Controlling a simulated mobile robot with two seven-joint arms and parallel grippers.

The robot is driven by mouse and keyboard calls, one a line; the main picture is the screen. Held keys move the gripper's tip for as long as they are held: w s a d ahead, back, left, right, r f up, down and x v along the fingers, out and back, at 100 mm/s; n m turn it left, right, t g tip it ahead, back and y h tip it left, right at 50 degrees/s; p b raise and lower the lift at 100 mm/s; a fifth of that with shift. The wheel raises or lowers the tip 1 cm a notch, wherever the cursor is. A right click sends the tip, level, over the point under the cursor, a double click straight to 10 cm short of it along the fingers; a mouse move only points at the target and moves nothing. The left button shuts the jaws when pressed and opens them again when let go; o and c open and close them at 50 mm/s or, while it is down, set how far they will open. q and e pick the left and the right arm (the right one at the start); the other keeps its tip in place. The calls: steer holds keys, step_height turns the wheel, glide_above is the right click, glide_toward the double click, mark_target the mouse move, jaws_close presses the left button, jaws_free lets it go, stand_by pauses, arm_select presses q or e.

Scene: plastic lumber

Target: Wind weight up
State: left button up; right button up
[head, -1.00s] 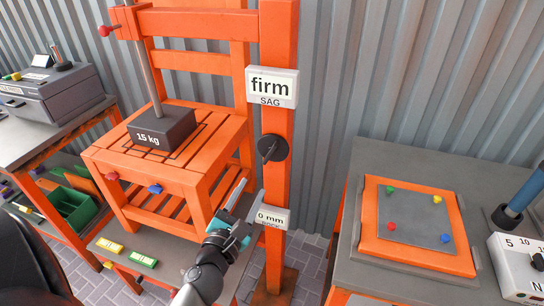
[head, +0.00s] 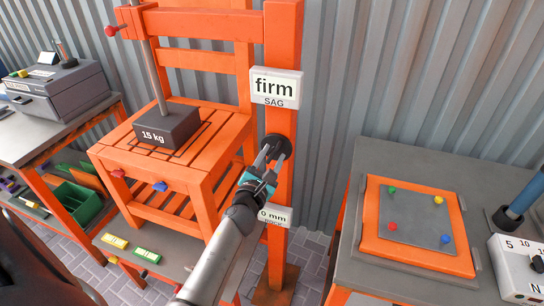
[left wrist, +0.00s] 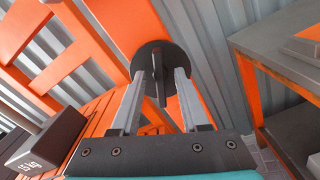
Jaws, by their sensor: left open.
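The dark 15 kg weight (head: 166,127) sits on the slatted orange stool (head: 205,140), below a grey rod on the orange frame. A black round knob (head: 278,146) with a raised bar is on the orange post (head: 281,195); the knob also shows in the left wrist view (left wrist: 153,55). My left gripper (head: 272,158) is open at the knob. In the left wrist view its fingers (left wrist: 158,88) stand either side of the knob's bar; I cannot tell whether they touch it. My right gripper is not in view.
A "firm SAG" sign (head: 275,87) is above the knob and a "0 mm" sign (head: 273,215) below it. A grey table (head: 400,165) with an orange-framed board (head: 420,252) stands right. A grey machine (head: 60,88) is on the left bench.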

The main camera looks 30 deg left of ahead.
arm_select(q)
steer(key=shift+c, duration=0.3)
jaws_close()
stand_by(0.4)
